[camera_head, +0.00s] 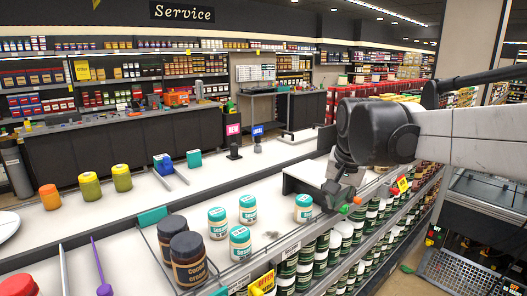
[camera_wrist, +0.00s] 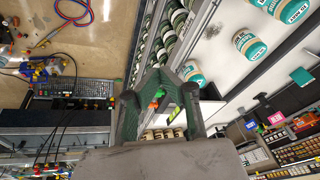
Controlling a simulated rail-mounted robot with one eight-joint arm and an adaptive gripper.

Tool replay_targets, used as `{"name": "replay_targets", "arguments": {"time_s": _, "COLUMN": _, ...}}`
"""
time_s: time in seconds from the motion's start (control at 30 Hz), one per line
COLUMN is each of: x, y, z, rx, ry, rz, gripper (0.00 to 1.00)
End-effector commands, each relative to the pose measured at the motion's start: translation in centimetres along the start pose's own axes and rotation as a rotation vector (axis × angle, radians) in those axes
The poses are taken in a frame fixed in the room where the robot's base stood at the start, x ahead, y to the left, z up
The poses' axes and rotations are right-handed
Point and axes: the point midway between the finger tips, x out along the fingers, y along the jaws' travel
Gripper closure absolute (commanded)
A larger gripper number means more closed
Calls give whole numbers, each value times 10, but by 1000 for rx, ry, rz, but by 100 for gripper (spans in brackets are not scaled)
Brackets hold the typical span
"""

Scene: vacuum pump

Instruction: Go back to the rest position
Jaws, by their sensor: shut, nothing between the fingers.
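My gripper (camera_head: 338,196) hangs from my arm above the shelf's front edge in the head view, right of the row of white jars with teal lids. In the wrist view my gripper (camera_wrist: 163,76) shows its two dark green fingers converging at the tips. It is shut and holds nothing. The nearest jar (camera_head: 304,207) stands on the white shelf top just left of the gripper, apart from it. In the wrist view a jar (camera_wrist: 249,45) stands right of the fingers.
Two dark brown jars (camera_head: 187,259) stand at the front of the white shelf top. Orange and yellow-capped jars (camera_head: 90,186) stand farther left. Stacked jars fill the shelves (camera_head: 320,250) below the edge. A dark machine (camera_head: 478,225) stands at right. The white surface is partly clear.

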Motion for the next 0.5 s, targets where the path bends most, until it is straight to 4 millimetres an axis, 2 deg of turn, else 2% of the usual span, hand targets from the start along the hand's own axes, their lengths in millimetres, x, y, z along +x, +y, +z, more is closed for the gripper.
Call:
{"name": "replay_targets", "arguments": {"time_s": 0.03, "x": -2, "y": 9, "z": 15, "rx": -21, "ry": 15, "rz": -6, "gripper": 100}}
{"name": "replay_targets", "arguments": {"time_s": 0.23, "x": -9, "y": 38, "z": 63, "rx": -112, "ry": 77, "rz": -25, "gripper": 100}}
{"name": "replay_targets", "arguments": {"time_s": 0.5, "x": -2, "y": 76, "z": 132, "rx": -235, "ry": 164, "rz": -41, "gripper": 100}}
